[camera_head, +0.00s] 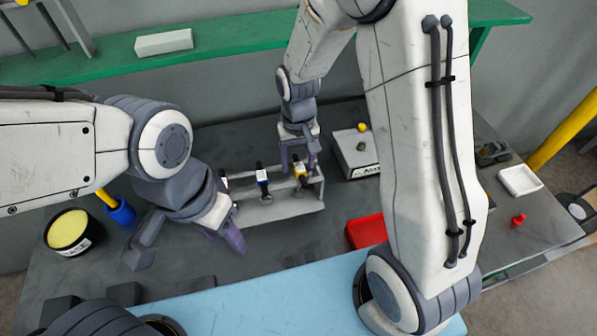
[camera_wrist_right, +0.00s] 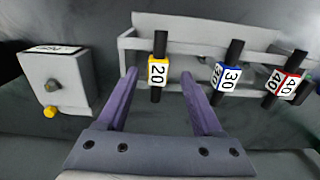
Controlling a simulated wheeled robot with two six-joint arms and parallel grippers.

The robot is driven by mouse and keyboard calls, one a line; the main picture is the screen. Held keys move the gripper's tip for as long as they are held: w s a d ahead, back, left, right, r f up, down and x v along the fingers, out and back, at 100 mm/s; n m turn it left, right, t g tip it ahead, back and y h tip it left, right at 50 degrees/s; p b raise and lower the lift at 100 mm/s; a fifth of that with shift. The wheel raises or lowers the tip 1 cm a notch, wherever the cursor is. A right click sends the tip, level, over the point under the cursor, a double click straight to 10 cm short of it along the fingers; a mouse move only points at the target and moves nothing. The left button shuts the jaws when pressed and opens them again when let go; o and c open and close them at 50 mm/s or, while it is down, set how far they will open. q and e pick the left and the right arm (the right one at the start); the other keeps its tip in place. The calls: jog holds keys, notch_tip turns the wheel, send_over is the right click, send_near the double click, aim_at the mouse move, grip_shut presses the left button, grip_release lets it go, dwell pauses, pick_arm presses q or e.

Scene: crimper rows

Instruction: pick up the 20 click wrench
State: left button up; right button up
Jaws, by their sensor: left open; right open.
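The 20 click wrench (camera_wrist_right: 158,72) has a yellow and white block marked 20 on a black shaft. It stands in a grey rack (camera_wrist_right: 183,100) and also shows at the right end of the rack in the head view (camera_head: 300,171). My right gripper (camera_wrist_right: 164,80) is open, with its purple fingers on either side of the 20 wrench. It does not visibly grip the wrench. In the head view my right gripper (camera_head: 298,160) is above the rack's right end. My left gripper (camera_head: 190,246) is open and empty, left of the rack.
Blue-marked 30 wrench (camera_wrist_right: 228,76) and red-marked 40 wrench (camera_wrist_right: 285,82) stand in the same rack. A red tray (camera_head: 366,231) lies in front. A black tub (camera_head: 68,231) stands far left.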

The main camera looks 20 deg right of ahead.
aim_at(300, 167)
jog(key=f, duration=0.2)
jog(key=f+p, duration=0.1)
jog(key=f, duration=0.1)
jog(key=shift+s+d+f, duration=0.1)
jog(key=shift+d+f, duration=0.1)
jog(key=shift+f, duration=0.65)
grip_shut()
